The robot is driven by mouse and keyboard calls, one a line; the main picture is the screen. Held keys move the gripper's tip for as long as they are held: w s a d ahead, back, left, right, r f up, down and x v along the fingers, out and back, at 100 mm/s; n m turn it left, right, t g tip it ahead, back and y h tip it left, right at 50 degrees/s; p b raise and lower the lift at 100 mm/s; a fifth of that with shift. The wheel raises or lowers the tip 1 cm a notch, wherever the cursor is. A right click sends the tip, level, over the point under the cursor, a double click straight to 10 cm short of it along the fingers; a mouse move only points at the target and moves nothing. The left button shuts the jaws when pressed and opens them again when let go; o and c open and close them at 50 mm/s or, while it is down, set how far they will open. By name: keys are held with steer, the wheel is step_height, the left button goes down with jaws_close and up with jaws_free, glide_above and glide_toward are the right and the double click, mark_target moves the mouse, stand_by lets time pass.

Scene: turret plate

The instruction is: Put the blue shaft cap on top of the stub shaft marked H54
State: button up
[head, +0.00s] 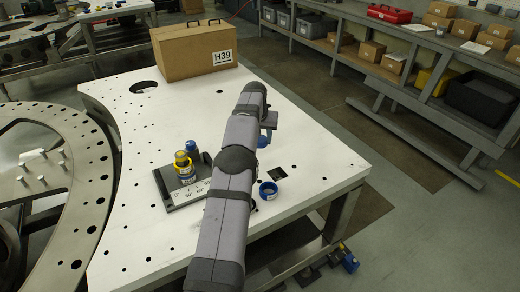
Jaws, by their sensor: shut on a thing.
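My gripper (267,131) is near the middle of the head view, above the white plate and largely hidden by my own arm. A small blue piece shows at its lower end, seemingly the blue shaft cap (262,142) in its jaws. Left of my arm, a dark block (181,194) with angle marks carries a yellow-collared post (184,168) with a label too small to read. A blue-topped post (192,147) stands close behind it. I cannot read H54 on either. The held cap is to the right of these posts and apart from them.
A cardboard box (192,52) marked H39 stands at the back. A curved metal ring plate (75,210) is at left. The plate's left front is clear.

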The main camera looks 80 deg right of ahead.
steer(key=shift+r+p, duration=0.3)
steer(key=shift+r, duration=1.6)
steer(key=w+a+r+m+g+p, duration=0.1)
steer(key=w+a+r+m+p, duration=0.1)
steer(key=w+a, duration=0.35)
steer(key=w+a+r+m+p, duration=0.2)
steer(key=w+a+r, duration=0.1)
steer(key=w, duration=0.5)
step_height(320, 180, up, 5)
steer(key=m+g+p, duration=0.2)
steer(key=m+p, duration=0.2)
glide_above(181, 153)
steer(key=shift+w+a+f+y, duration=0.25)
steer(key=shift+a+y, duration=0.15)
steer(key=shift+a, duration=0.1)
steer(key=shift+f+b, duration=0.35)
steer(key=shift+b, duration=0.2)
steer(key=shift+f+b, duration=2.9)
steer(key=shift+f, duration=0.85)
